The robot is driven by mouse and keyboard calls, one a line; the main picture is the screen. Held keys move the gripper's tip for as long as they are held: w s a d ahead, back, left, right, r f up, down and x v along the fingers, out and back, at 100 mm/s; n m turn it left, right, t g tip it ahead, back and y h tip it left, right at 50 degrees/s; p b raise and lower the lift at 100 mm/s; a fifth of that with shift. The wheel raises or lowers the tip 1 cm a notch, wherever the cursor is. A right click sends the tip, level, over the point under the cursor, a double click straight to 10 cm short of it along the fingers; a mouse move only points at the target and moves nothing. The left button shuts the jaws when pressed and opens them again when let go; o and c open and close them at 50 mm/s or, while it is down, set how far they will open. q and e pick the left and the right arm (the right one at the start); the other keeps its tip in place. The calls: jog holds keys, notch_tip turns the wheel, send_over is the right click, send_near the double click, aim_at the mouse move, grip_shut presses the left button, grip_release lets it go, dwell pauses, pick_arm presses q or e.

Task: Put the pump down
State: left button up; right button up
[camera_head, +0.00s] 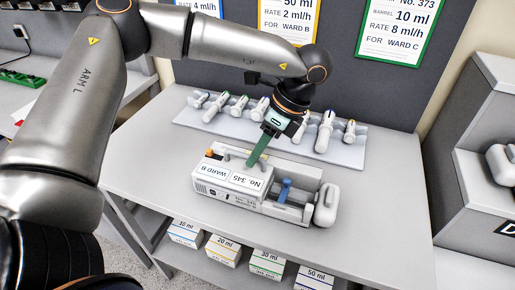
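The infusion pump (223,190) is a long pale grey box labelled "No. 345" and "WARD B", with a blue part on top and a rounded block at its right end. It is upright at the middle of the table (365,215) and looks to be resting on it. My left gripper (257,155) reaches down from above to the pump's rear top edge. One green finger shows; the other is hidden, so its hold on the pump cannot be made out. My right gripper is out of view.
Several syringes lie in a row on a pale tray (350,157) behind the pump. Order cards, one reading "No. 373" (398,25), hang on the dark panel. Boxes such as the 20 ml one (222,250) stand on a lower shelf. The table's right side is clear.

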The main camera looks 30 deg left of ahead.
pick_arm(q)
jog(key=shift+o, duration=1.1)
jog(key=shift+r, duration=0.15)
jog(key=v, duration=1.1)
jog(key=shift+d+r, duration=0.25)
jog(key=shift+r, duration=0.05)
